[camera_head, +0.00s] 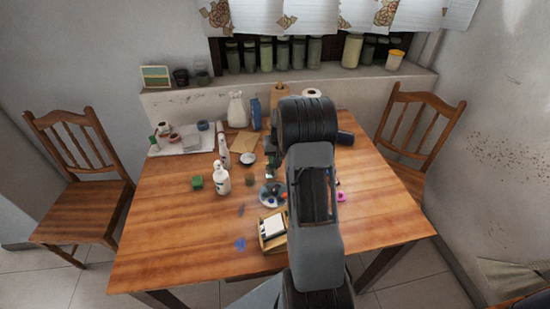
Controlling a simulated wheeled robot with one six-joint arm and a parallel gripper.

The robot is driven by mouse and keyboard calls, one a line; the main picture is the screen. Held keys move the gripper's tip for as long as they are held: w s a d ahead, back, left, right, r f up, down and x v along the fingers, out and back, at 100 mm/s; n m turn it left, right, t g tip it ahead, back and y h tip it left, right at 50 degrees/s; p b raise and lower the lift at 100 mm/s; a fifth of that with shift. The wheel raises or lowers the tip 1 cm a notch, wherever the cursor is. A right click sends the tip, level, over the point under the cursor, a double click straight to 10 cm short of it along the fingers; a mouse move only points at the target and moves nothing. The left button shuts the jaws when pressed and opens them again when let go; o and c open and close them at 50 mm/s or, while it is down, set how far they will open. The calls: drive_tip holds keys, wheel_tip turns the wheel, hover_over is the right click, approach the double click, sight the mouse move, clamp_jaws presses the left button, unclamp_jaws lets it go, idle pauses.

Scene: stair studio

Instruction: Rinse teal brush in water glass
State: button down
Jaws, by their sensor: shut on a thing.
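My gripper (271,162) shows only in part at the left of my dark arm, above the middle of the wooden table. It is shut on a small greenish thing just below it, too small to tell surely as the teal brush. A small glass-like vessel (249,179) with a murky tint stands on the table, left of my gripper; it may be the water glass.
A white bottle (222,178), a green block (197,183), a white bowl (247,158) and a wooden box with a white pad (273,226) stand near. A tray (186,146) is at the back left. The table's left front (175,240) is clear. Chairs stand both sides.

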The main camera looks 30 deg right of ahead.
drive_tip(key=shift+w, duration=0.1)
drive_tip(key=shift+w+d, duration=0.2)
drive_tip(key=shift+w, duration=0.2)
drive_tip(key=shift+s+d, duration=0.15)
drive_tip(key=shift+s, duration=0.25)
drive_tip(key=shift+w+a, duration=0.25)
drive_tip(key=shift+a, duration=0.3)
drive_tip(key=shift+s+d+f+b, duration=0.1)
drive_tip(key=shift+s+d+b, duration=0.05)
drive_tip(key=shift+d+b, duration=0.15)
drive_tip(key=shift+r+p, duration=2.3)
drive_tip(key=shift+r, duration=1.4)
